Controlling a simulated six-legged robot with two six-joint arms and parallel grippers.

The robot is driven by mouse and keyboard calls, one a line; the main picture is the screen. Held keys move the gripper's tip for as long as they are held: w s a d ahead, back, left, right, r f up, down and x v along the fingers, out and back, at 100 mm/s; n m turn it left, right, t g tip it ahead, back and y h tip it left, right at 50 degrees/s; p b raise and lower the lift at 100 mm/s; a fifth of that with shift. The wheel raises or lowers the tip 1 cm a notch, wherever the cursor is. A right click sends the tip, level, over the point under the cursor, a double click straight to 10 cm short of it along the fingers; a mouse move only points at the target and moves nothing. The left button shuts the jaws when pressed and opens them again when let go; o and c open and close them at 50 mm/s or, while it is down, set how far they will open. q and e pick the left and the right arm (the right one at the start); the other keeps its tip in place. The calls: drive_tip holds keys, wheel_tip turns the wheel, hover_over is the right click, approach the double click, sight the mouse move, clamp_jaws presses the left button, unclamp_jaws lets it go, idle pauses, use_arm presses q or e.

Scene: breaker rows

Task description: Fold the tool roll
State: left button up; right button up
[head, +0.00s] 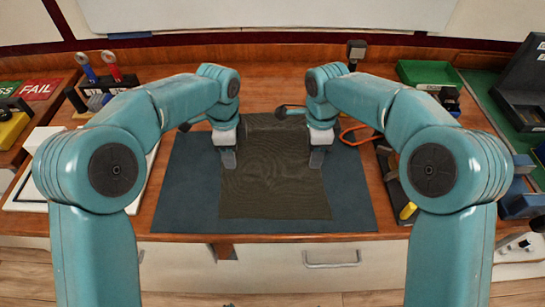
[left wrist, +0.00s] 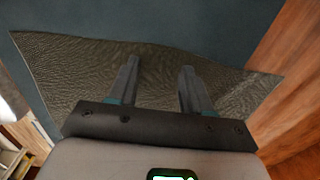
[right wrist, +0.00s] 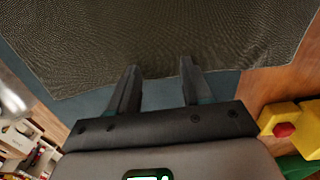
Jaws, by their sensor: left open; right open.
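The tool roll (head: 272,185) is a dark olive, ribbed cloth. It lies spread on a blue-grey mat (head: 350,205), its front edge near the mat's front. My left gripper (head: 229,160) is open at the cloth's left edge. In the left wrist view its fingers (left wrist: 158,68) are over the cloth (left wrist: 80,75), apart with nothing clearly between them. My right gripper (head: 317,160) is open at the cloth's right edge. In the right wrist view its fingertips (right wrist: 160,66) are near the border of the cloth (right wrist: 150,30). Contact with the cloth cannot be told.
A green tray (head: 430,73) stands at the back right. An orange cable loop (head: 358,136) and a dark tray with a yellow-handled tool (head: 408,211) lie right of the mat. Red and blue tools stand in a holder (head: 108,82) at the back left. The table's front edge is close.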

drive_tip(key=shift+f, duration=0.1)
use_arm(q)
drive_tip(key=shift+c, duration=0.7)
use_arm(e)
drive_tip(key=shift+c, duration=0.7)
use_arm(q)
drive_tip(key=shift+f, duration=0.1)
clamp_jaws()
use_arm(e)
clamp_jaws()
